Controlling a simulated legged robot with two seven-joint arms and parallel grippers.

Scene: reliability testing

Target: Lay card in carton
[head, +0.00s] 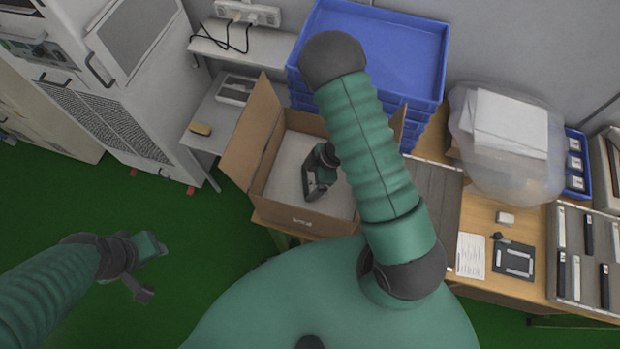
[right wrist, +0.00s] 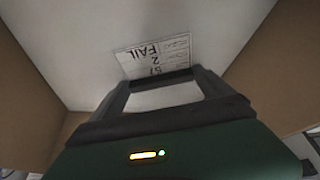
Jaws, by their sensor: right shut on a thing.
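The open cardboard carton (head: 302,221) stands near the middle of the head view, its left flap folded outward. Its inside bottom looks pale. My right gripper (head: 312,194) reaches down inside the carton. In the right wrist view its jaws (right wrist: 158,76) are shut on the white card (right wrist: 155,52), which bears printed lines and the word FAIL. The card lies close over the pale surface in the carton; whether it touches cannot be told. I cannot make out the card in the head view. My left gripper (head: 146,270) is open and empty over the green floor, left of the carton.
Stacked blue trays (head: 385,45) stand behind the carton. To the right, a wooden table holds a bagged white stack (head: 510,125), a paper sheet (head: 470,255) and a black framed item (head: 513,261). A white cabinet (head: 130,80) stands at left. The floor at lower left is clear.

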